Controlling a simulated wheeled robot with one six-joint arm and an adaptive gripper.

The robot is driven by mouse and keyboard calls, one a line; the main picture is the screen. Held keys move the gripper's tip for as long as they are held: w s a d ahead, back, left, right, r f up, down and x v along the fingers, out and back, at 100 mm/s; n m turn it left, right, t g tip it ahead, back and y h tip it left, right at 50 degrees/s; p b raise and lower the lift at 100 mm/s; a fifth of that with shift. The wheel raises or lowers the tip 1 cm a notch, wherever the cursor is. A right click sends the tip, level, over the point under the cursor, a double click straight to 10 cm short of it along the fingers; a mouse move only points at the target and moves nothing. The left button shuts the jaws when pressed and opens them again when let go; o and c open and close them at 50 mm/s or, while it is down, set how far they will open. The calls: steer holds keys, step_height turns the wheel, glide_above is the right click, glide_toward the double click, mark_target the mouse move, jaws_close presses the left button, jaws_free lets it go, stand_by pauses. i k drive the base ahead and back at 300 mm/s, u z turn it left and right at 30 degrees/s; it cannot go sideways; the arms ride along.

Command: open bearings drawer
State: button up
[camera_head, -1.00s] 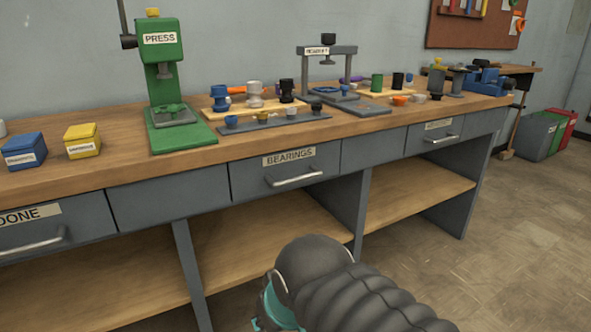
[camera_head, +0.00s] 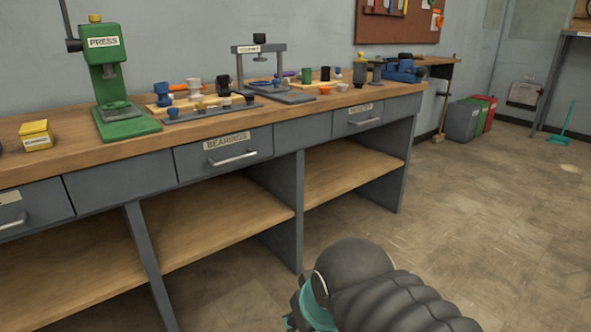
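The bearings drawer (camera_head: 224,153) is a grey drawer front under the wooden workbench top, with a "BEARINGS" label and a silver bar handle (camera_head: 233,158). It is shut, flush with the drawers beside it. My arm shows at the bottom right, in front of the bench and lower than the drawer. Its gripper end is cut off by the bottom edge or hidden behind the arm, so the fingers do not show.
The workbench top (camera_head: 60,171) carries a green press (camera_head: 112,85), a yellow box (camera_head: 37,136) and several small parts. Open shelves (camera_head: 225,215) lie below the drawers. Another handled drawer (camera_head: 362,116) is to the right.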

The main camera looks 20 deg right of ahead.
mark_target(198, 159)
steer(key=z, duration=0.25)
steer(key=k, duration=0.45)
steer(key=u, duration=1)
steer(key=i, duration=1.5)
steer(key=z, duration=0.35)
